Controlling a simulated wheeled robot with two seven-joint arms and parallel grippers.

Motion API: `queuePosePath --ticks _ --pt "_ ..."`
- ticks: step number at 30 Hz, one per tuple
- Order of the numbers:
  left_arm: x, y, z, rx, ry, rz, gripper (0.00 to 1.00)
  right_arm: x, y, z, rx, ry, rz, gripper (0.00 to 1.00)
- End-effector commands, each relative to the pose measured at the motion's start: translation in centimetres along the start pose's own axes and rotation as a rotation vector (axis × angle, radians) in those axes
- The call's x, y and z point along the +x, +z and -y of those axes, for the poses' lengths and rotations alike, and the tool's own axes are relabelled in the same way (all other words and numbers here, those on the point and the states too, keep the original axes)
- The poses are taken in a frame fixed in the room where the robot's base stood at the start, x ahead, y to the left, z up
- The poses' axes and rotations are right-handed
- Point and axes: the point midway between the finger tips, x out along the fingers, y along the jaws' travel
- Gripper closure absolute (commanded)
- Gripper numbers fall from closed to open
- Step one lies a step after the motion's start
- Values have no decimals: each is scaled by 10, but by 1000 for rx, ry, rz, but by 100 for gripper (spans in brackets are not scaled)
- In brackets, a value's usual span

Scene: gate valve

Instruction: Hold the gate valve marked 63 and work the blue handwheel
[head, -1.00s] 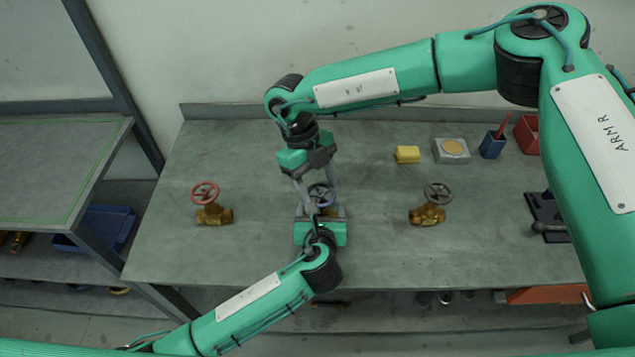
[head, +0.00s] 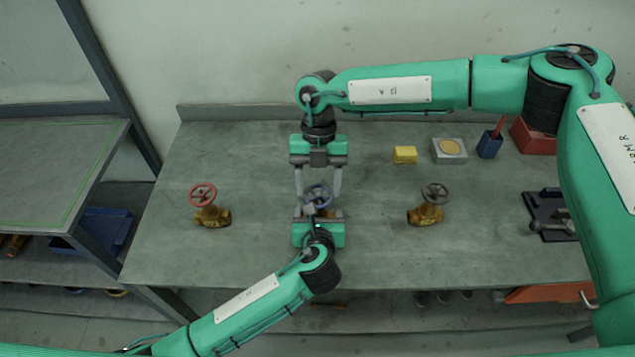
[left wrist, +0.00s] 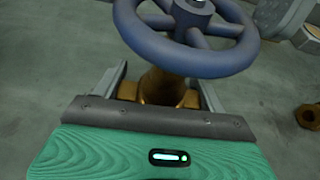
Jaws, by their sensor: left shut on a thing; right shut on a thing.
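The gate valve with the blue handwheel (head: 318,194) stands on the workbench in the middle of the head view. Its brass body (left wrist: 160,88) shows under the wheel in the left wrist view; I cannot read its mark. My left gripper (head: 319,214) comes from the near side and is shut on the body, one finger on each side. My right gripper (head: 318,190) comes from the far side, with its two fingers at opposite sides of the blue rim, shut on the handwheel. In the left wrist view the blue handwheel (left wrist: 187,50) hides part of the body.
A valve with a red handwheel (head: 203,194) stands to the left and one with a dark grey handwheel (head: 435,193) to the right. A yellow block (head: 405,155), a grey box (head: 449,151), a blue cup (head: 489,146) and a red bin (head: 534,138) stand at the back right.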

Motion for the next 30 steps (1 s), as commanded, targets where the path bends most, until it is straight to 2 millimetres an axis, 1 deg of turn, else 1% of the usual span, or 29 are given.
queuePosePath --ticks 3,10,26,27,30 --pt "0 0 0 0 0 0 55 -1 1 1 57 24 1 65" --pt "0 0 0 0 0 0 55 -1 0 1 122 51 1 65" --pt "0 0 0 1 0 0 55 -1 0 2 141 59 1 65" --pt "0 0 0 1 0 0 55 -1 0 2 141 59 1 36" --pt "0 0 0 1 0 0 55 -1 0 2 140 59 1 20"
